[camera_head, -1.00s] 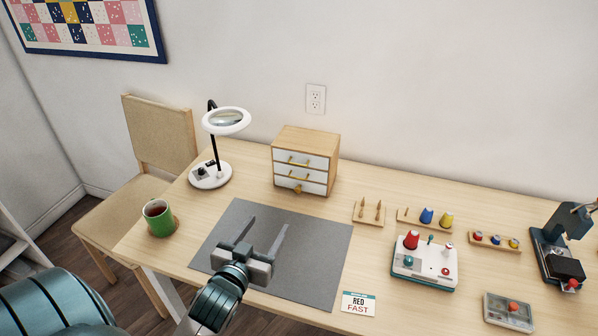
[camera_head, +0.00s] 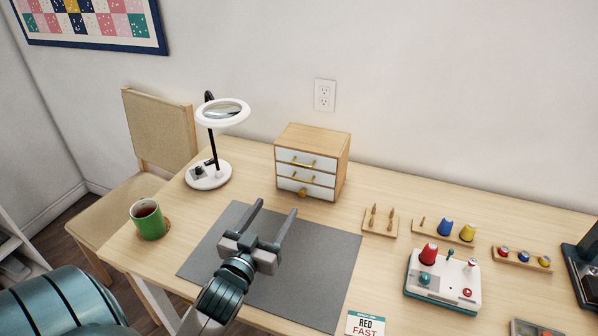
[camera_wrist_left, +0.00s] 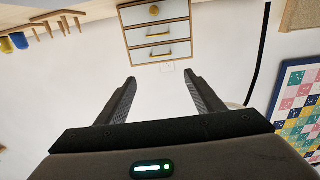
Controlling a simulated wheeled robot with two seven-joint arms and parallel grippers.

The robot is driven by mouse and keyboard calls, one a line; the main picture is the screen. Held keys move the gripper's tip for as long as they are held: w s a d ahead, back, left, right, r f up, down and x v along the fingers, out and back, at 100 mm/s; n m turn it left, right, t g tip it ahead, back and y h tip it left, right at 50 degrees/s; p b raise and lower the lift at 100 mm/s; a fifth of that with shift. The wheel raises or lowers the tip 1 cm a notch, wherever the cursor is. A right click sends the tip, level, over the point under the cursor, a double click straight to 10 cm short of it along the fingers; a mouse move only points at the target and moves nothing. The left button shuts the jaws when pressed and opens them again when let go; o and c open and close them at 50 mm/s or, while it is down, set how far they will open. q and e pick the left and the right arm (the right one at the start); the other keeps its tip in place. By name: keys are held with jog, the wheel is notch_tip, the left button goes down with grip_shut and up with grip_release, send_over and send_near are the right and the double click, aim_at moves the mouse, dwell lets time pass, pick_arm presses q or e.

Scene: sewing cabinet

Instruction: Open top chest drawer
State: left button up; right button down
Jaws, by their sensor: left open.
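The small wooden chest (camera_head: 340,160) stands at the back of the table with three white drawers, all closed. The top drawer (camera_head: 306,160) has a gold bar handle (camera_head: 302,163). My left gripper (camera_head: 273,210) is open and empty above the grey mat, in front of the chest and apart from it. The left wrist view shows the chest upside down, with the top drawer (camera_wrist_left: 158,53) lowest, beyond my open left fingers (camera_wrist_left: 160,85). My right gripper is not in view.
A magnifier lamp (camera_head: 209,178) stands left of the chest, and a green mug (camera_head: 149,221) is at the left edge. Spool holders (camera_head: 380,222) and a white sewing device (camera_head: 443,279) lie to the right. The grey mat (camera_head: 320,265) is clear.

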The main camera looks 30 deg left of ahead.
pick_arm(q)
jog(key=p+x, duration=0.3)
jog(key=x, duration=1.4)
jog(key=shift+w, duration=0.25)
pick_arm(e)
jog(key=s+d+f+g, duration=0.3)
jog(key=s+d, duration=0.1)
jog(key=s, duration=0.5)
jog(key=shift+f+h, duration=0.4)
pick_arm(q)
jog(key=shift+d, duration=0.1)
